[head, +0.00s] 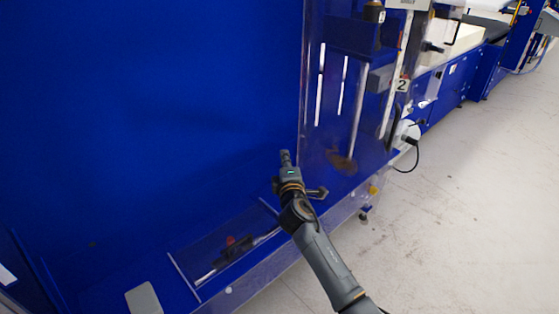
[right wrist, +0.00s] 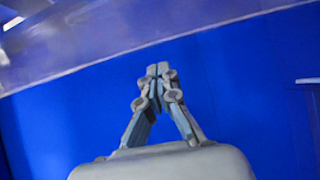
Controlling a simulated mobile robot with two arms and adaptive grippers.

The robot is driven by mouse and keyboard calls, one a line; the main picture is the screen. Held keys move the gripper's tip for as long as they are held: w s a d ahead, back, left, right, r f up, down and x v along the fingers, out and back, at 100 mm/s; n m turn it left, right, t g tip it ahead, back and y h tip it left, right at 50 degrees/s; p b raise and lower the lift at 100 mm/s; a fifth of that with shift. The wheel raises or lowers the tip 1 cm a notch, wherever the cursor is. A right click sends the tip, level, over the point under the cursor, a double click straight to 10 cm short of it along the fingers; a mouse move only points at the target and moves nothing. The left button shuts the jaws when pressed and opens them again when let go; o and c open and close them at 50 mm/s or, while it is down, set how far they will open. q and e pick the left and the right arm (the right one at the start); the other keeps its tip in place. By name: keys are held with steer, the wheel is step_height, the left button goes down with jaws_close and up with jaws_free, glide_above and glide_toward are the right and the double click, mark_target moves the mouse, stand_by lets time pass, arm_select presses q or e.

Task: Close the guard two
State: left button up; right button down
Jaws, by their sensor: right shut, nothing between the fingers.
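In the right wrist view a pale see-through band that looks like the panel (right wrist: 120,30) crosses the top at a slant. There my right gripper (right wrist: 158,75) is shut and empty in front of a blue surface. I cannot tell whether it touches the panel.
A large blue wall (head: 150,110) fills the left. Below my gripper is a low clear panel (head: 215,250) with dark parts and a red knob behind it. A cable (head: 410,160) hangs right of the guard. The grey floor (head: 460,210) at right is clear.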

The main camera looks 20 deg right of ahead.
arm_select(q)
steer(key=shift+d+r, duration=0.1)
steer(key=shift+r, duration=0.45)
arm_select(e)
steer(key=shift+s+d+r, duration=0.15)
steer(key=shift+s+d, duration=0.5)
steer(key=shift+d, duration=0.25)
arm_select(q)
steer(key=shift+p, duration=0.3)
